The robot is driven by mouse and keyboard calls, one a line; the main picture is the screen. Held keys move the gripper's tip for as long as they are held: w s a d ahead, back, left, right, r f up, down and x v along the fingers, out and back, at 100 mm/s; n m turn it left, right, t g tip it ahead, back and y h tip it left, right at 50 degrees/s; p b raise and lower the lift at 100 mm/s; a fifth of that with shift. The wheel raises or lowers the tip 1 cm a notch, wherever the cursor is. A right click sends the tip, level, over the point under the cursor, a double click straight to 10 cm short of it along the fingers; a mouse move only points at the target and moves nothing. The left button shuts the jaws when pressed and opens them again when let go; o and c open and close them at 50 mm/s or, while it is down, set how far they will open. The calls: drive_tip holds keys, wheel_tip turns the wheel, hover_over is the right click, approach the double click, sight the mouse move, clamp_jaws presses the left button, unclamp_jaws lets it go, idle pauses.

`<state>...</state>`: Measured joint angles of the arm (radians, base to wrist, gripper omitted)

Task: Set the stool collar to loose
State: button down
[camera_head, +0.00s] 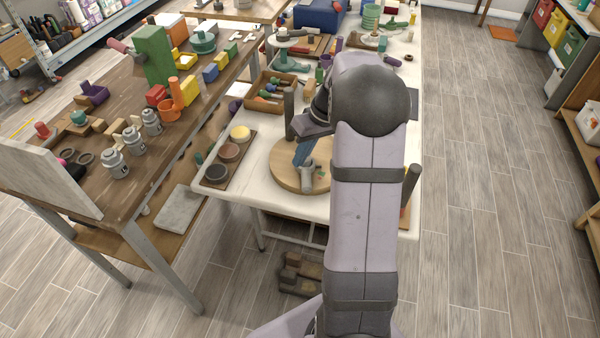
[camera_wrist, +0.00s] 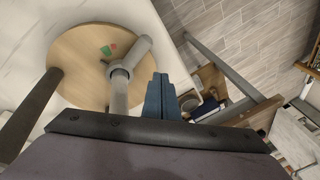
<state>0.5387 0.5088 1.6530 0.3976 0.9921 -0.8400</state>
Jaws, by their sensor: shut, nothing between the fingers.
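The stool shows as a round wooden disc (camera_head: 283,178) lying flat on the white table, with dark upright legs (camera_head: 289,112). In the wrist view the disc (camera_wrist: 78,60) carries a small green and red mark (camera_wrist: 107,50). A grey post (camera_wrist: 119,95) stands over it, with the grey collar (camera_wrist: 120,72) around it. The collar's grey lever (camera_wrist: 138,50) points up and right, beside the mark. My gripper (camera_head: 298,158) has blue fingers, shut and empty. In the wrist view the fingertips (camera_wrist: 158,80) are just right of the post and below the lever; contact cannot be told.
A dark leg (camera_wrist: 30,115) rises close on the left in the wrist view. A wooden box of tools (camera_head: 268,95) stands behind. My arm hides the table's right part.

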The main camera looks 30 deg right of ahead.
sight(304, 171)
drive_tip(key=n, duration=0.3)
drive_tip(key=r+n, duration=0.1)
drive_tip(key=n, duration=0.7)
drive_tip(key=shift+a+r, duration=0.35)
drive_tip(key=shift+r, duration=0.05)
drive_tip(key=p+x, duration=0.1)
drive_tip(key=x, duration=0.4)
drive_tip(key=p+x, duration=0.2)
drive_tip(key=x, duration=0.3)
drive_tip(key=shift+s+a+f, duration=0.1)
drive_tip(key=shift+s+a, duration=0.1)
drive_tip(key=shift+a, duration=0.1)
drive_tip(key=shift+s+d+f+p, duration=0.1)
drive_tip(key=shift+s+d+p, duration=0.2)
drive_tip(key=shift+d, duration=0.3)
drive_tip(key=shift+s+d+p, duration=0.2)
drive_tip(key=shift+d+p, duration=0.1)
drive_tip(key=shift+d, duration=0.3)
drive_tip(key=shift+s+d+f, duration=0.35)
drive_tip(key=shift+d, duration=0.3)
